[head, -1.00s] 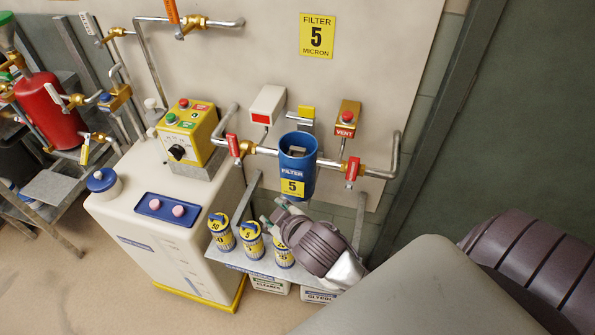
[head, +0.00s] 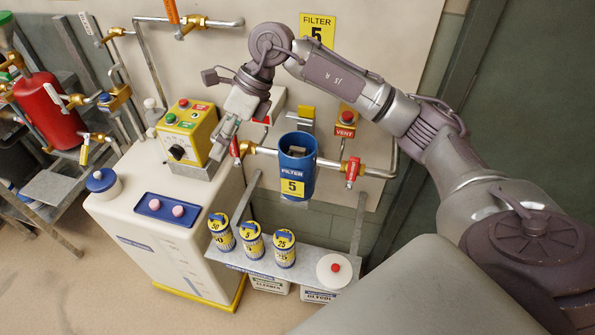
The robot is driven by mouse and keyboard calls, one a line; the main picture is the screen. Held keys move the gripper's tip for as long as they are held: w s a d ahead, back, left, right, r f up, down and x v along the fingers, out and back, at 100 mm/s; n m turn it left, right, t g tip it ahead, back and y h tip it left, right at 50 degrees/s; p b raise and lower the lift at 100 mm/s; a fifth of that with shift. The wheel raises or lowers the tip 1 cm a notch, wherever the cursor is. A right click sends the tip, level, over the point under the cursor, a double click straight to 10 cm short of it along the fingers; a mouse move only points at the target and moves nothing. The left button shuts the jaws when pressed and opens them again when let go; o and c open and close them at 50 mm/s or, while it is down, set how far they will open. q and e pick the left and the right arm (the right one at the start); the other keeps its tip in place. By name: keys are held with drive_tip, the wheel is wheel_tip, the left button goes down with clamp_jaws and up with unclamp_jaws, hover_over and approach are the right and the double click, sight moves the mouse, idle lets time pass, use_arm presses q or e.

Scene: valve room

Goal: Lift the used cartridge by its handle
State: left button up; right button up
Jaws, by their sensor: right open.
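The blue filter housing (head: 297,175), labelled FILTER with a yellow 5, hangs open-topped on the wall pipe. Inside its mouth a small grey-white part (head: 298,152) shows, likely the top of the used cartridge; the rest of it is hidden by the housing. My right gripper (head: 227,136) is open and points down, up and left of the housing, in front of the pipe near the left red valve handle (head: 234,147). It is apart from the housing and holds nothing that I can see. My left gripper is not in view.
Three cartridges marked 50, 5 and 25 (head: 284,248) stand on the grey shelf (head: 310,261) below, beside a white round item with a red knob (head: 335,269).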

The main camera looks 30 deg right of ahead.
drive_tip(key=d+r+m+h, duration=0.1)
drive_tip(key=d+r+h, duration=0.15)
drive_tip(key=d, duration=0.55)
drive_tip(key=d+r+m+h, duration=0.15)
drive_tip(key=d+h, duration=0.25)
drive_tip(key=d, duration=0.4)
hover_over(298, 148)
drive_tip(key=shift+n+g, duration=0.3)
drive_tip(key=shift+n, duration=0.05)
drive_tip(key=f, duration=0.7)
drive_tip(key=shift+w+f+b, duration=0.25)
drive_tip(key=shift+f+b, duration=0.1)
drive_tip(key=f, duration=0.3)
drive_tip(key=f+p, duration=0.1)
drive_tip(key=shift+s+f, duration=0.3)
drive_tip(key=shift+f, duration=0.55)
clamp_jaws()
